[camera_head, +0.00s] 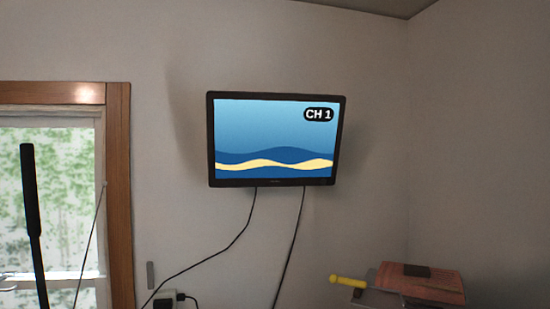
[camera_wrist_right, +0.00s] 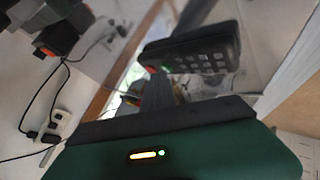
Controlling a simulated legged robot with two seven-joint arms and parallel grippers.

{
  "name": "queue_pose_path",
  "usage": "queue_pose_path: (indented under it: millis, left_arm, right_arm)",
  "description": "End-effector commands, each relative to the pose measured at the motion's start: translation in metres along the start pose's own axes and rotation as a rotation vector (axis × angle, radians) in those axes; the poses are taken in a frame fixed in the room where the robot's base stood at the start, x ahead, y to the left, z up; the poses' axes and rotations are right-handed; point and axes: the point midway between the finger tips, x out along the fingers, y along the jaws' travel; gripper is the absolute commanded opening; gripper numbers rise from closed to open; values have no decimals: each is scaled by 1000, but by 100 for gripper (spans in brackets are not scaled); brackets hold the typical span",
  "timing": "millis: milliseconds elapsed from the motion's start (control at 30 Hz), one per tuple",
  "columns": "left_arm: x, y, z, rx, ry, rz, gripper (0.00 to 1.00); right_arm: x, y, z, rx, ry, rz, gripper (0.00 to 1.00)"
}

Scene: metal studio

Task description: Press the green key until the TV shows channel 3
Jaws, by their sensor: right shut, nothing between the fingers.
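The TV (camera_head: 275,138) hangs on the wall in the head view. Its screen shows a blue wave picture and the label CH 1 (camera_head: 319,114). In the right wrist view, a dark remote (camera_wrist_right: 222,46) with several grey keys is tilted at the upper middle. A small red spot (camera_wrist_right: 152,69) shows at its left end with a tiny greenish spot beside it; the green key is too small to make out surely. My right gripper (camera_wrist_right: 160,88) is shut and empty, its fingers just below that end of the remote. I cannot tell if they touch it.
Cables (camera_head: 248,220) hang from the TV. A box-like reddish item (camera_head: 420,282) and a yellow handle (camera_head: 348,281) lie at the lower right. A wood-framed window (camera_head: 119,200) is at the left. A dark item (camera_wrist_right: 62,25) at the wrist view's upper left is unclear.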

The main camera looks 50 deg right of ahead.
Motion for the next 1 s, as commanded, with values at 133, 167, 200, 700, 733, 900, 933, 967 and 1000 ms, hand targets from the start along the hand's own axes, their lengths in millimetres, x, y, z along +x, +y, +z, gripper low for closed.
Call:
queue_pose_path:
  millis: [133,167,200,700,733,900,933,967,1000]
  left_arm:
    - [2,0,1,0,0,0,36]
    - [2,0,0,0,0,0,36]
    - [2,0,0,0,0,0,36]
    - [-9,0,-2,0,0,0,36]
    - [-9,0,-2,0,0,0,36]
    - [-17,0,-4,0,0,0,36]
    - [-20,0,-5,0,0,0,36]
    - [-24,0,-6,0,0,0,36]
    - [-29,0,-7,0,0,0,36]
  right_arm:
    - [2,-1,1,0,0,0,0]
    - [2,-1,1,0,0,0,0]
    - [2,-1,1,0,0,0,0]
    - [-8,6,-5,1,0,0,0]
    - [-8,6,-5,1,0,0,0]
    - [-14,10,-10,0,0,0,0]
    - [-16,12,-12,-1,0,0,0]
    - [-19,14,-14,-1,0,0,0]
    - [-23,17,-17,-1,0,0,0]
